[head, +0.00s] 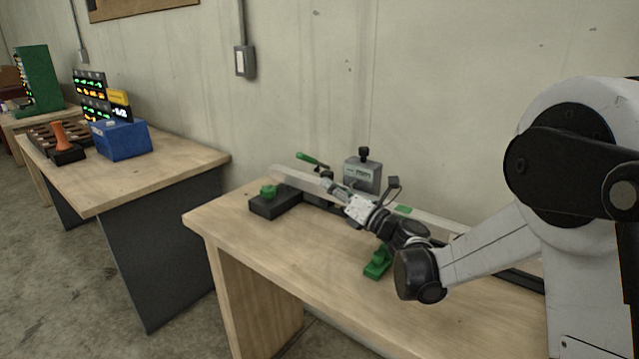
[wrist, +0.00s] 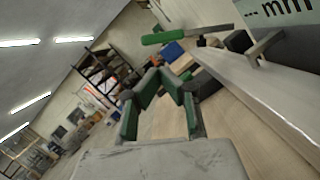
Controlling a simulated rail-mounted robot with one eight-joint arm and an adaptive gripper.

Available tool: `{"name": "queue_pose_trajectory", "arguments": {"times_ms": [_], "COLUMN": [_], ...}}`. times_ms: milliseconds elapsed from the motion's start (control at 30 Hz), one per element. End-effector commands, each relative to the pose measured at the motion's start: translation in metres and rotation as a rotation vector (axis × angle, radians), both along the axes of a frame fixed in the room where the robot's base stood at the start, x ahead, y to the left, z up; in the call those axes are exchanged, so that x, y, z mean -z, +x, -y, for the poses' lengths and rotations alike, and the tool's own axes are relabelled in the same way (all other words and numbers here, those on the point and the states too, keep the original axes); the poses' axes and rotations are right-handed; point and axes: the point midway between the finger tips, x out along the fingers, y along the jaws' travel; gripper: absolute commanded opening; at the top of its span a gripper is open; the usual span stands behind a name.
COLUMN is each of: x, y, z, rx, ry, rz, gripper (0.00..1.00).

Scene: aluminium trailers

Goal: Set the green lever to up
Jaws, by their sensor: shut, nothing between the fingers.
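The green lever (head: 308,158) is at the back of the near bench, beside the far end of a light metal bar (head: 300,178). Its handle points left and slightly up in the head view. In the wrist view the green lever (wrist: 166,37) shows above my fingers, on a metal rod running to the right. My gripper (head: 333,184) is over the bar, to the right of and below the lever in the head view. In the wrist view my gripper (wrist: 164,78) is shut and empty, with green finger pads. It looks apart from the lever.
A grey box (head: 362,175) with a black knob stands behind the bar. The near bench's front left is clear.

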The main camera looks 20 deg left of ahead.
Motion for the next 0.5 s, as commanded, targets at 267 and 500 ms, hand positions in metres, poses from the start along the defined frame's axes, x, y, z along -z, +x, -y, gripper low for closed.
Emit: {"name": "queue_pose_trajectory", "arguments": {"times_ms": [267, 500], "x": [-0.009, -0.016], "y": [0.022, 0.037], "z": [-0.041, -0.067], "rx": [-0.003, -0.002], "ry": [-0.003, -0.003], "rz": [0.002, 0.002], "gripper": [0.0, 0.0]}}
